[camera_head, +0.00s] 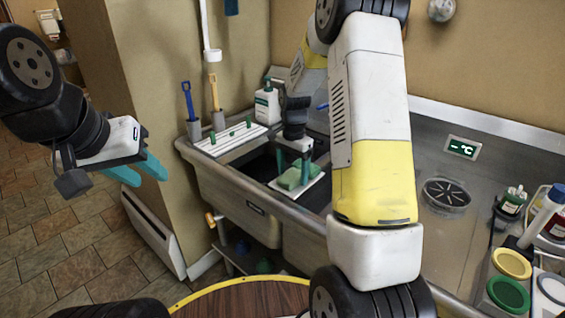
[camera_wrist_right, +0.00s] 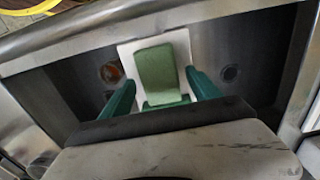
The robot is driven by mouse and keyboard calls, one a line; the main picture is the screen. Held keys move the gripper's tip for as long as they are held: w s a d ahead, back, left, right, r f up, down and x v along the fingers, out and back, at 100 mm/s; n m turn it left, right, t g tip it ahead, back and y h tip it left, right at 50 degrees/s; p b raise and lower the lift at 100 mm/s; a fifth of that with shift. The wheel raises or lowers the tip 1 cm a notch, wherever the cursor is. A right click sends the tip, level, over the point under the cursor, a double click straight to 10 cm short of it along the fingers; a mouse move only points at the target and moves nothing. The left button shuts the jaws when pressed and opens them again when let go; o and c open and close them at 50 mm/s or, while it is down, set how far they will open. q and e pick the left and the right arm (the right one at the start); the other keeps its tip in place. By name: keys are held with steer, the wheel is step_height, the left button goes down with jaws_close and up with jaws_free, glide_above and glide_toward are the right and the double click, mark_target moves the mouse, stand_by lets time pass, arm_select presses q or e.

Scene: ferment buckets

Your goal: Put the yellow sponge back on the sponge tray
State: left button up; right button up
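A pale green sponge (camera_head: 289,180) lies on a white tray (camera_head: 312,188) over the dark sink basin; I see no clearly yellow sponge. In the right wrist view the sponge (camera_wrist_right: 156,66) lies on the white tray (camera_wrist_right: 126,52), with a darker green piece at its near end. My right gripper (camera_head: 293,166) is above the tray, fingers down. Its teal fingers (camera_wrist_right: 159,77) are apart, one on each side of the sponge, with gaps visible. My left gripper (camera_head: 151,181) is open and empty, in the air left of the sink.
A white rack (camera_head: 228,142) with green pegs, a blue brush (camera_head: 189,102), a yellow-handled brush (camera_head: 215,95) and a white bottle (camera_head: 267,105) stand behind the basin. Jars with yellow and green lids (camera_head: 510,264) stand at the right. My right arm hides part of the counter.

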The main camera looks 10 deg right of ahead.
mark_target(293, 174)
step_height(293, 174, up, 12)
steer(key=s+a+r+n+t+y, duration=0.1)
steer(key=s+a+r+n+t, duration=0.2)
steer(key=s+r, duration=0.65)
steer(key=s+a+n+t+y, duration=0.1)
steer(key=s+n+t, duration=0.2)
steer(key=s+n, duration=0.5)
steer(key=s, duration=0.8)
steer(key=shift+r, duration=0.3)
steer(key=shift+s, duration=0.1)
